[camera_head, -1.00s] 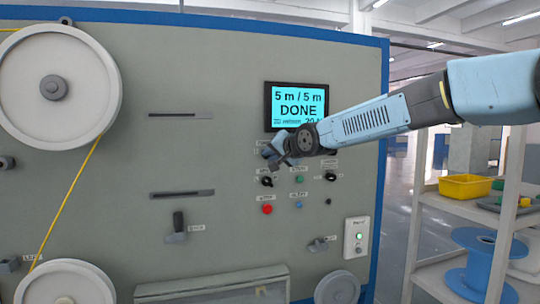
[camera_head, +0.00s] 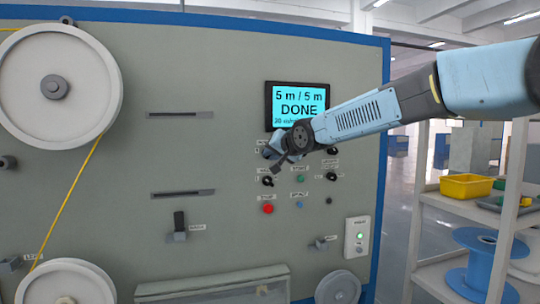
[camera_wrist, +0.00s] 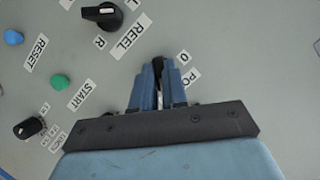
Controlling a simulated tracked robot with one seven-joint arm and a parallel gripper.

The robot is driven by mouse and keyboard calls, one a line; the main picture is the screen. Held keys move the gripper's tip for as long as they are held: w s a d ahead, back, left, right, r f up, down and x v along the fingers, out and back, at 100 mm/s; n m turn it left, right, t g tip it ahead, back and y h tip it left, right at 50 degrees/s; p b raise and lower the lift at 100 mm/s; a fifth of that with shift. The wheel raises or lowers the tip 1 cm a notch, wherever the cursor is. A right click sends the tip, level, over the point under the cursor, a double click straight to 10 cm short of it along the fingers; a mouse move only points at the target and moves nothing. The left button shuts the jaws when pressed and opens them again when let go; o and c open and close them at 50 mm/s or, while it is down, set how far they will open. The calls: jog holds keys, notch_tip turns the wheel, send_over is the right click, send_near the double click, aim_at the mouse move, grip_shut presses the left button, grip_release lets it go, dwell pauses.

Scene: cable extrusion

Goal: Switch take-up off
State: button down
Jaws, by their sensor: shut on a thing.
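My gripper (camera_head: 275,155) is at the upper left of the control knobs, just below the screen. In the wrist view my gripper (camera_wrist: 159,68) is shut on a small dark knob (camera_wrist: 158,61) that shows only slightly between the fingertips. The label beside it reads "0" and "PO", the rest hidden by the fingers. No label reading take-up is legible, so I cannot tell whether this knob is the take-up switch. The screen (camera_head: 298,97) reads "5 m / 5 m" and "DONE".
Close by are the REEL knob (camera_wrist: 102,15), the green START button (camera_wrist: 60,82), the blue RESET button (camera_wrist: 14,37) and another black knob (camera_wrist: 28,128). A red button (camera_head: 268,209) is lower on the panel. A shelf (camera_head: 455,204) stands at right.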

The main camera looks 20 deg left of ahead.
jog(key=shift+s+a+n+t+h, duration=0.15)
jog(key=shift+n+h, duration=0.35)
jog(key=shift+n, duration=0.25)
jog(key=shift+a+n+t+h, duration=0.15)
jog(key=shift+n+h, duration=0.35)
jog(key=shift+n, duration=0.25)
jog(key=shift+d+n+h, duration=0.1)
jog(key=shift+n+h, duration=0.4)
jog(key=shift+n, duration=0.1)
jog(key=shift+s+a+f+n+t+h, duration=0.15)
jog(key=shift+n+t+h, duration=0.7)
jog(key=shift+n, duration=0.8)
jog(key=shift+a+f+n+t+h, duration=0.15)
jog(key=shift+n+t+h, duration=0.65)
jog(key=shift+n, duration=0.85)
jog(key=shift+r, duration=0.1)
jog(key=c, duration=1.4)
grip_release()
jog(key=shift+s, duration=0.1)
jog(key=shift+o, duration=1.2)
jog(key=shift+r, duration=0.1)
